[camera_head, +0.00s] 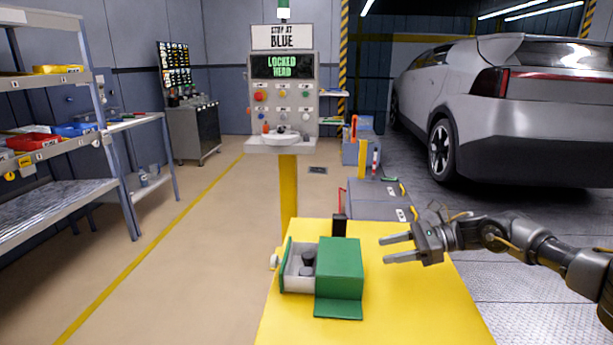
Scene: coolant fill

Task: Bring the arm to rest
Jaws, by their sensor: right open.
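My right gripper (397,248) is open and empty. It reaches in from the right over the yellow table (410,310), with its fingers pointing left. A green box (340,268) stands on the table to the left of the fingertips, apart from them. A pale drawer or tray (289,276) at the box's left side holds dark grey pieces whose kind I cannot tell. My left gripper does not show.
A control panel (282,85) with buttons and a white basin (280,140) stands behind the table. A black upright piece (339,225) is at the table's back edge. A shelf rack (50,140) is at left, a silver car (510,110) at right. The floor at left is clear.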

